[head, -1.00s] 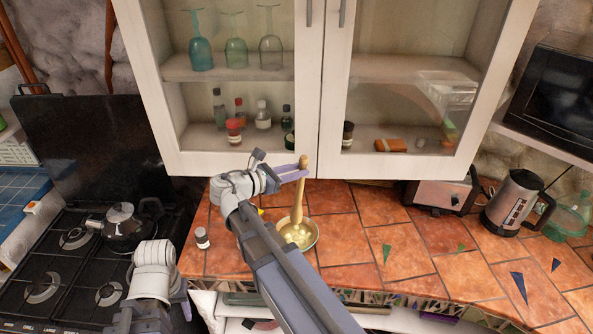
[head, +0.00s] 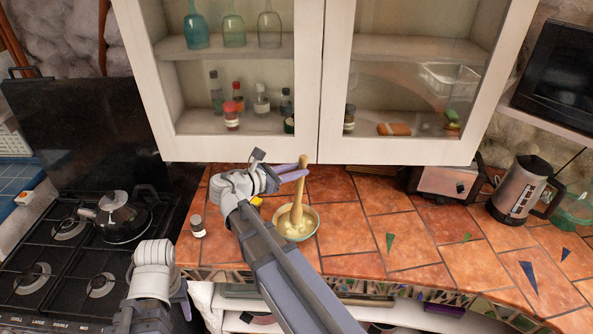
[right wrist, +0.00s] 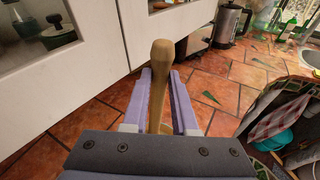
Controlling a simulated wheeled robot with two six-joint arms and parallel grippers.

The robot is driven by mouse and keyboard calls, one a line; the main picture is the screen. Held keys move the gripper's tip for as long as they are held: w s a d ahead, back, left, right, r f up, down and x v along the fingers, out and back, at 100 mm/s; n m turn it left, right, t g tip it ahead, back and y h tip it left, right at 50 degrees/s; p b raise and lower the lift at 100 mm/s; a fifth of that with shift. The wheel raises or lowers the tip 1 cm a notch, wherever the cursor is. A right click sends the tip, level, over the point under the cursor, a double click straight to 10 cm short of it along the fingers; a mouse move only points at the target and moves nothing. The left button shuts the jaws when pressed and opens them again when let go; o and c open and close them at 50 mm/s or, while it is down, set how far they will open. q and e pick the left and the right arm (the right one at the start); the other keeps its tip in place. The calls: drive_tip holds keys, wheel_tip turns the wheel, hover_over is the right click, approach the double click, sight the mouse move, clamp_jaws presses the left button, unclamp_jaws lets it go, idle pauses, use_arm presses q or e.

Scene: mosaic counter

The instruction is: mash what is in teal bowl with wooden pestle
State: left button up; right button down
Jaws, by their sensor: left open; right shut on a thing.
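The teal bowl (head: 316,231) stands on the tiled counter in the head view, with a pale yellow mass (head: 293,229) in it. The wooden pestle (head: 300,190) stands nearly upright, its thick lower end in the bowl. My right gripper (head: 300,173) is shut on the upper part of the pestle.
A small jar (head: 197,226) stands on the counter left of the bowl, and a yellow thing (head: 257,201) is partly behind my right arm. A wall cabinet (head: 320,90) hangs just behind. A toaster (head: 447,183) and a kettle (head: 520,190) are at right. The stove (head: 70,260) is at left.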

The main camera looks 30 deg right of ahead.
sight(299, 180)
idle(0.4)
wheel_tip(299, 180, down, 4)
drive_tip(key=b, duration=0.4)
drive_tip(key=shift+f, duration=0.1)
drive_tip(key=shift+r+p, duration=2.1)
drive_tip(key=shift+r, duration=0.05)
drive_tip(key=shift+f, duration=0.15)
drive_tip(key=shift+r, duration=0.2)
drive_tip(key=shift+f, duration=0.1)
